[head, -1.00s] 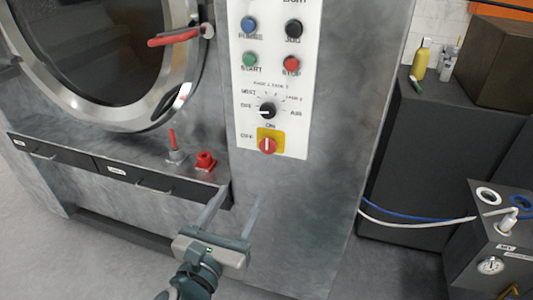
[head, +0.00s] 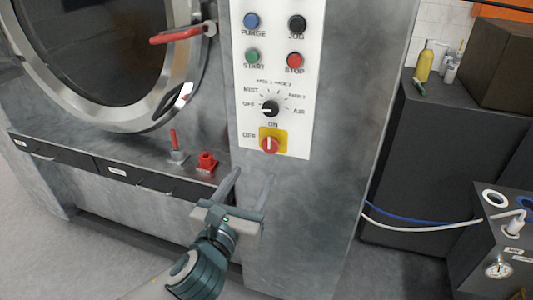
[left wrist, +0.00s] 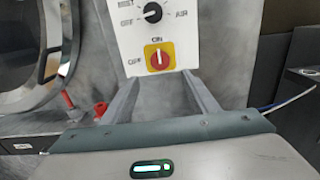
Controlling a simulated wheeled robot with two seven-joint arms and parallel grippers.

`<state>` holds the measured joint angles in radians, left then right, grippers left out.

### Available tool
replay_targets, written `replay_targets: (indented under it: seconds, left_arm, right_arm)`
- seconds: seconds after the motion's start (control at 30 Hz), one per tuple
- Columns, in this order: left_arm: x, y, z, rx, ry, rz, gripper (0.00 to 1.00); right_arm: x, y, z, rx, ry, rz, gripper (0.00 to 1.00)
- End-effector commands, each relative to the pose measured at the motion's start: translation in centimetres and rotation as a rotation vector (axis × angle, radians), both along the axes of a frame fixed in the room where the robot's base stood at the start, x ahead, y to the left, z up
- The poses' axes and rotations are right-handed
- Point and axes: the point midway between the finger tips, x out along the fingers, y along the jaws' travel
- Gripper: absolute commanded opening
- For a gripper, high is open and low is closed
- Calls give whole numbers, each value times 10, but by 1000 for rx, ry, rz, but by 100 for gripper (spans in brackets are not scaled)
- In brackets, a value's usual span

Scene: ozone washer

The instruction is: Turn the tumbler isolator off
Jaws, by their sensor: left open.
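The tumbler isolator is a red rotary knob (head: 269,145) on a yellow plate low on the white control panel, with ON printed above it and OFF to its left. Its pale mark stands upright, toward ON. It also shows in the left wrist view (left wrist: 159,59), above and between the fingers. My left gripper (head: 252,177) is open and empty, below the knob and apart from it, fingers pointing up toward the panel. In the left wrist view the fingers (left wrist: 160,80) are spread wide. My right gripper is not in view.
Above the knob are a black selector dial (head: 270,108) and several push buttons, including a red STOP button (head: 295,60). A red valve (head: 206,162) sits on the ledge at left. A dark cabinet (head: 420,170) stands at right, with hoses near it.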

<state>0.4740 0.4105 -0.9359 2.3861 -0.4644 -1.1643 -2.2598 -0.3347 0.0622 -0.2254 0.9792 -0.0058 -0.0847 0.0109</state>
Motion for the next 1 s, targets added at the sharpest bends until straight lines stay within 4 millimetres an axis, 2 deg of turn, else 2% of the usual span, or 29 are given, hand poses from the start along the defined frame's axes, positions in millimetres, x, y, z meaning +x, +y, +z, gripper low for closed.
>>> replay_targets:
  seconds: [0.2, 0.5, 0.7, 1.0]
  left_arm:
    - [39, -13, 2, 0, 0, 2, 54]
    - [85, -28, 1, -1, 1, 1, 54]
    - [101, -33, 1, -1, 0, 0, 54]
    - [105, -35, 0, 0, 0, -1, 54]
  right_arm:
    - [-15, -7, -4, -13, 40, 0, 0]
    - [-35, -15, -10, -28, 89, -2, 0]
    - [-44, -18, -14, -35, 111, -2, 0]
    - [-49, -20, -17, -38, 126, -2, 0]
